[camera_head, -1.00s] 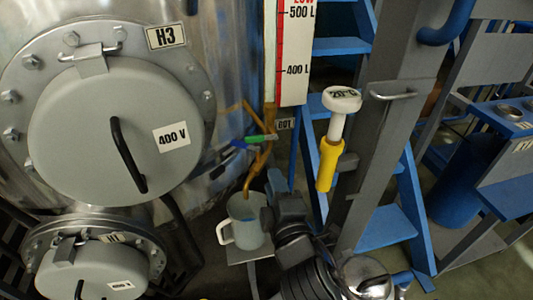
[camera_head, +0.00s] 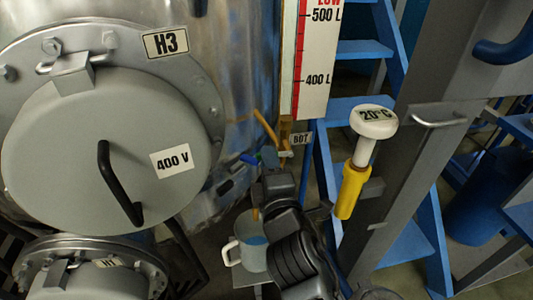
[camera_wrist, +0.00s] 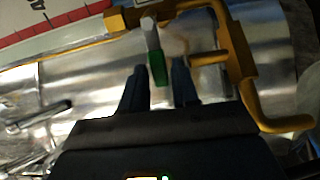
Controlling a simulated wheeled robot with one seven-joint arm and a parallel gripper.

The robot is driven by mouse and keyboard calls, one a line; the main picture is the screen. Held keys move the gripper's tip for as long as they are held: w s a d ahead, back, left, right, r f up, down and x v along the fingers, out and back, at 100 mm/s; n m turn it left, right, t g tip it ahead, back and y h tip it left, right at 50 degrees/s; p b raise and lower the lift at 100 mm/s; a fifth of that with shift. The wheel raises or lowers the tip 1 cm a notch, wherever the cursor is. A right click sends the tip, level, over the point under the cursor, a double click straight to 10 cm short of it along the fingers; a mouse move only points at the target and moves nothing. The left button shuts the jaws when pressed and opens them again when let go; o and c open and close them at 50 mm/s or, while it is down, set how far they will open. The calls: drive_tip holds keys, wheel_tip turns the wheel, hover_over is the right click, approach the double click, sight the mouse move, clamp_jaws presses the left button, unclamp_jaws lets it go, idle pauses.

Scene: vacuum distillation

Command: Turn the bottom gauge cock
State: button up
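The bottom gauge cock has a green handle (camera_wrist: 158,66) on a pale metal stem, by yellow pipework (camera_wrist: 235,55) in the wrist view. My gripper (camera_wrist: 160,68) is open, with one dark finger on each side of the handle's lower end. I see gaps on both sides and cannot tell whether a finger touches it. In the head view my gripper (camera_head: 269,160) is at the yellow pipe beside the "BOT" tag (camera_head: 301,138), below the level gauge (camera_head: 313,60). There the gripper mostly hides the green handle.
A light mug (camera_head: 248,243) stands below the pipe outlet. The tank with hatch H3 (camera_head: 110,150) fills the left.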

drive_tip(key=shift+c, duration=0.2)
drive_tip(key=shift+w, duration=0.1)
clamp_jaws()
